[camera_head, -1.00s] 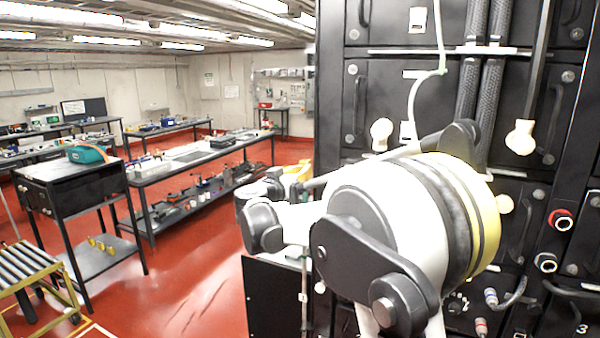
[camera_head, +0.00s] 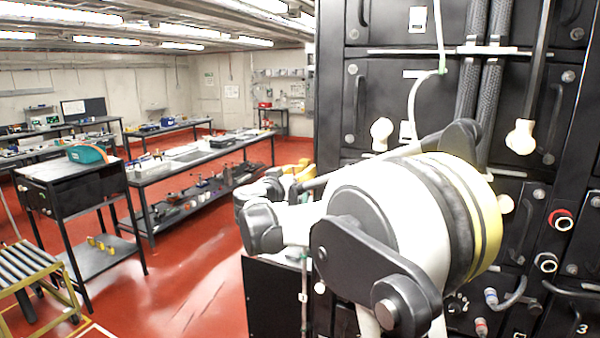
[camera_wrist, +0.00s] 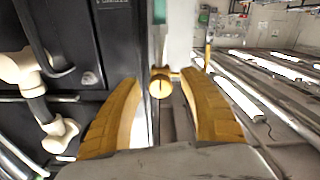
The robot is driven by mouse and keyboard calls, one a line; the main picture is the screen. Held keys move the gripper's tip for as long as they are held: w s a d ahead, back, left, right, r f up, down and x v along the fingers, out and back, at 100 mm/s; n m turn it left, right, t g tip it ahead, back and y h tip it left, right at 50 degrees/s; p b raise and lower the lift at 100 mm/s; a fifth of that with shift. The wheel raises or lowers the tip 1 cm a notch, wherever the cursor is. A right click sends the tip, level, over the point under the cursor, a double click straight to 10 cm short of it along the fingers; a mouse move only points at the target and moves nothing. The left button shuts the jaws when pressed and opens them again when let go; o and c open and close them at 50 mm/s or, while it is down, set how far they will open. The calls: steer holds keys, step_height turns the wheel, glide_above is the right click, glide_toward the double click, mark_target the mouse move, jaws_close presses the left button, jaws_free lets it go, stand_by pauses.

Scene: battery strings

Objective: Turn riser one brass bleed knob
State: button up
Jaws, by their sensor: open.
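A small round brass knob (camera_wrist: 160,86) with a line across its face shows in the middle of the wrist view. It sits in front of a pale upright pipe (camera_wrist: 179,35). My gripper (camera_wrist: 161,80) is open, with one yellow finger on each side of the knob and visible gaps between. I cannot tell how deep the knob sits between the fingertips. In the head view, part of my gripper's yellow fingers (camera_head: 296,171) shows past my arm, beside the rack's left edge. The knob is hidden there.
A tall black battery rack (camera_head: 342,98) with handles, pale knobs and cables stands close on the right. It also fills the left of the wrist view (camera_wrist: 112,50). Benches (camera_head: 195,160) and a dark cart (camera_head: 72,172) stand left, with open red floor between.

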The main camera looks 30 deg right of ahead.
steer(key=v, duration=1.1)
steer(key=shift+s+a, duration=0.25)
steer(key=shift+s, duration=0.05)
steer(key=s+f+n+g+y+b, duration=0.35)
steer(key=s+f+y+b, duration=0.4)
steer(key=s+f, duration=1.1)
steer(key=s+a+f+n+y+b, duration=0.5)
steer(key=s+a+f, duration=0.7)
steer(key=f, duration=0.3)
steer(key=shift+s+y+b, duration=0.45)
steer(key=shift+y+b, duration=0.25)
steer(key=shift+y, duration=0.15)
